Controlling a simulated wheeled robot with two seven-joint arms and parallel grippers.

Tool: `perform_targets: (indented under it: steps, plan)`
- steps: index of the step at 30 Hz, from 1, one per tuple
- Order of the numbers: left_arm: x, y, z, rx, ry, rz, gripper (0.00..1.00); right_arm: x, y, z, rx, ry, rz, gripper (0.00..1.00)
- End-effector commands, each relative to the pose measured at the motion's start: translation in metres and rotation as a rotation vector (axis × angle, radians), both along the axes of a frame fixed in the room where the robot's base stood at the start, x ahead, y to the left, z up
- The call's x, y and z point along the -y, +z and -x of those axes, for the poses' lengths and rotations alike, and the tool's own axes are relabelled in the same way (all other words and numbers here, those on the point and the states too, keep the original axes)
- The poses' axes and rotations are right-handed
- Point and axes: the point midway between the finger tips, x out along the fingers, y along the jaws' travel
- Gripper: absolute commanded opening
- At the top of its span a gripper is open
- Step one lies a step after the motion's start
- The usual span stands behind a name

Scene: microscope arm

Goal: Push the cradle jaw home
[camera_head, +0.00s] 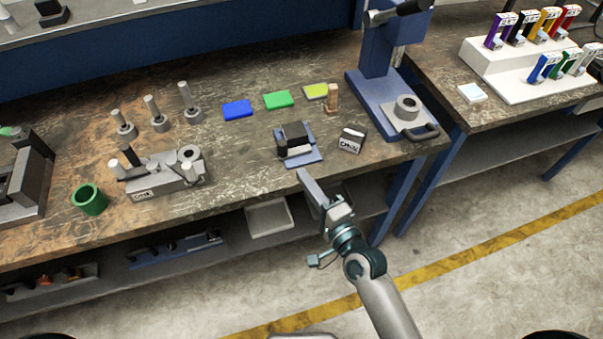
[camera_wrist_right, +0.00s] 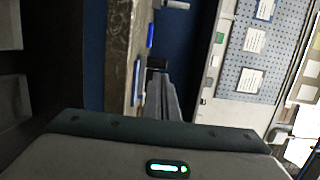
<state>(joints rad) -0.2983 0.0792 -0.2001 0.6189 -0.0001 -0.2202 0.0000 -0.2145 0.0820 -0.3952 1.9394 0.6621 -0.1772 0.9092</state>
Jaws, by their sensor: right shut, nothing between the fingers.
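The cradle (camera_head: 311,159) is a blue base plate near the front edge of the bench, with a dark block and a pale grey part on it. I cannot tell exactly where its jaw ends or how far in it sits. My right gripper (camera_head: 303,175) is shut and empty, in front of the bench edge just below the cradle, with its fingers pointing toward it. In the right wrist view the closed fingers (camera_wrist_right: 160,82) point at a small dark block (camera_wrist_right: 157,63), apparently part of the cradle. Contact cannot be made out. My left gripper is not in view.
A labelled block (camera_head: 351,140) stands just right of the cradle. A wooden peg (camera_head: 332,98) and blue, green and yellow pads (camera_head: 278,100) lie behind. A blue press (camera_head: 375,75) stands to the right. A grey fixture (camera_head: 165,178) and green cup (camera_head: 89,199) are left.

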Motion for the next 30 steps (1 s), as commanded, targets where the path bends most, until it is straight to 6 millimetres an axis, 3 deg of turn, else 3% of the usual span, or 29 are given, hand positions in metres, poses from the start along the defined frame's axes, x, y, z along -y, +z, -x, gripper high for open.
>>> perform_targets:
  steps: [12,30]
  plan:
    - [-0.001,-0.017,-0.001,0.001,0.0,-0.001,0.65,0.028,-0.002,0.05,-0.002,0.001,0.001,0.0]
    - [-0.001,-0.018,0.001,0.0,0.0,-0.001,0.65,0.031,0.0,0.055,-0.001,0.0,0.0,0.0]
